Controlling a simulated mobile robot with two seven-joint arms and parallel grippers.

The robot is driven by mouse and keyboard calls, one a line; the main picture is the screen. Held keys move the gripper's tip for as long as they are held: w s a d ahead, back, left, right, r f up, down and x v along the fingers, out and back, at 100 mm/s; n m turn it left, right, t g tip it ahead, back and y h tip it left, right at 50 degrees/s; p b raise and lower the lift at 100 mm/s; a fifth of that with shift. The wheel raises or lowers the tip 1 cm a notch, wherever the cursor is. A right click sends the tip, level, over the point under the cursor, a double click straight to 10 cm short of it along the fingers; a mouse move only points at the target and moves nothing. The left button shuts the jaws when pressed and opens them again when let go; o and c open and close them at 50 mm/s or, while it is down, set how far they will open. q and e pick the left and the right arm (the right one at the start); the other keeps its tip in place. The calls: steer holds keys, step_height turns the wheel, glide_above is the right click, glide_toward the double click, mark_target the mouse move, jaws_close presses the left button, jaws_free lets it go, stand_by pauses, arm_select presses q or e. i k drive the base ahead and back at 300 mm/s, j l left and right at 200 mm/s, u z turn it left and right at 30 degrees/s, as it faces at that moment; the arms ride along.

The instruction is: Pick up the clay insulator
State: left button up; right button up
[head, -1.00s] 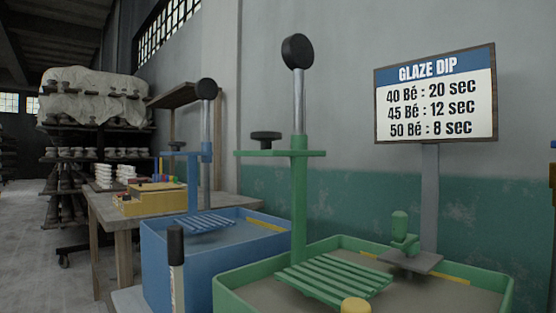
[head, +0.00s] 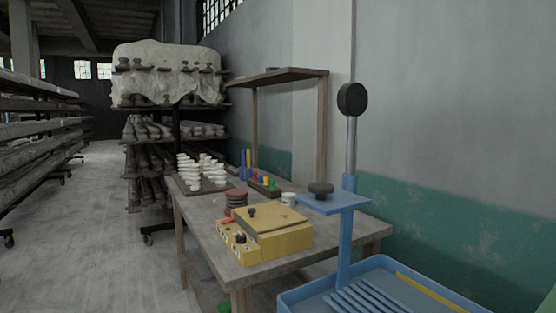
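Several white, ribbed pieces that look like clay insulators (head: 190,172) stand in rows on a dark board at the back left of the wooden table (head: 215,212). Darker insulator-shaped pieces (head: 150,130) stand on the shelves of a rack behind the table. I cannot tell which one the task means. Neither of my grippers shows in the head view.
A yellow box (head: 270,235) and a rack of coloured pegs (head: 264,184) are on the table. A blue dip tank (head: 300,298) with a post stands at the front right. Long shelving (head: 35,130) lines the left. The grey floor (head: 110,240) between is clear.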

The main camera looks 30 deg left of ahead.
mark_target(207, 164)
steer(key=i+j+u, duration=0.25)
steer(key=j, duration=0.5)
steer(key=i+j+u, duration=0.25)
steer(key=i+j, duration=0.2)
steer(key=j, duration=0.25)
steer(key=i+j+u, duration=0.25)
steer(key=i+j, duration=0.15)
steer(key=j, duration=0.25)
steer(key=i+j+u, duration=0.25)
steer(key=i+j, duration=0.5)
steer(key=i, duration=0.25)
steer(key=i+j+u, duration=0.1)
steer(key=i+j, duration=0.15)
steer(key=i, duration=0.25)
steer(key=i+j, duration=0.2)
steer(key=i, duration=0.25)
steer(key=i+j+u, duration=0.1)
steer(key=i, duration=0.4)
steer(key=i+j, duration=0.25)
steer(key=i, duration=0.25)
steer(key=i+l, duration=0.35)
steer(key=i+u, duration=0.05)
steer(key=i, duration=0.05)
